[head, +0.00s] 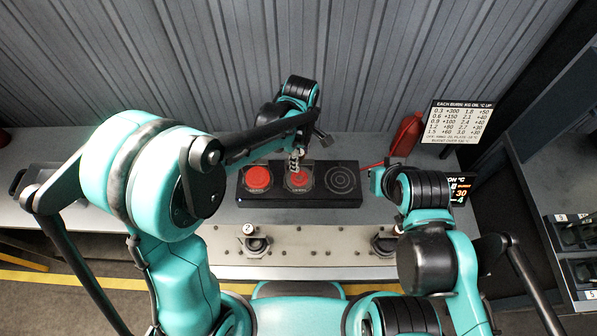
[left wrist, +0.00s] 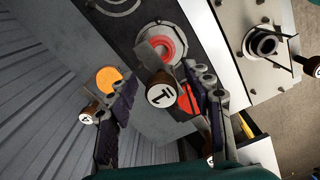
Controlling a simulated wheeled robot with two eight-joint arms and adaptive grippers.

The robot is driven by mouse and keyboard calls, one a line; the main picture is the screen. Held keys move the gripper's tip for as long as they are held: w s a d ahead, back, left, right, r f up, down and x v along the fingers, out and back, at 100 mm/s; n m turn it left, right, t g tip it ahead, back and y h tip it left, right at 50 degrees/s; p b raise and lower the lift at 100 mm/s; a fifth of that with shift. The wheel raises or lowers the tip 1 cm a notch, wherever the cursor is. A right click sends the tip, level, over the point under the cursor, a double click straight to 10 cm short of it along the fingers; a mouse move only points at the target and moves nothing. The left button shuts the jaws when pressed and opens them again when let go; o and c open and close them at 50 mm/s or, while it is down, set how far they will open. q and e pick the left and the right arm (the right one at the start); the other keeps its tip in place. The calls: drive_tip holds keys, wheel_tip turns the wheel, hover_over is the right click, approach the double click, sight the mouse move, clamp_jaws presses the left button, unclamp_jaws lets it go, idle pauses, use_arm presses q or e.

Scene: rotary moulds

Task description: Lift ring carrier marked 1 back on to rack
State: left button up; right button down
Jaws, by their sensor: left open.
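The ring carrier marked 1 (left wrist: 161,95) shows in the left wrist view as a brown knob with a white numbered face. A grey piece beside it reaches over a glowing red ring on the black block (left wrist: 125,40). In the head view that block (head: 300,200) has two red round places and one dark ringed place. My left gripper (head: 298,155) is over the middle red place. Its open fingers (left wrist: 163,88) stand on either side of the knob, and I cannot tell whether they touch it. The rack (head: 320,250) is a pale plate with posts in front. My right gripper's jaws are not clear.
Another brown knob (left wrist: 88,115) lies near an orange disc (left wrist: 108,78). A white-topped knob (head: 248,229) is at the rack's left post. A red can (head: 407,134) and a sign (head: 456,121) stand at the back right.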

use_arm(q)
drive_tip(key=shift+s+f, duration=0.1)
drive_tip(key=shift+f, duration=0.65)
clamp_jaws()
drive_tip(key=shift+r, duration=0.15)
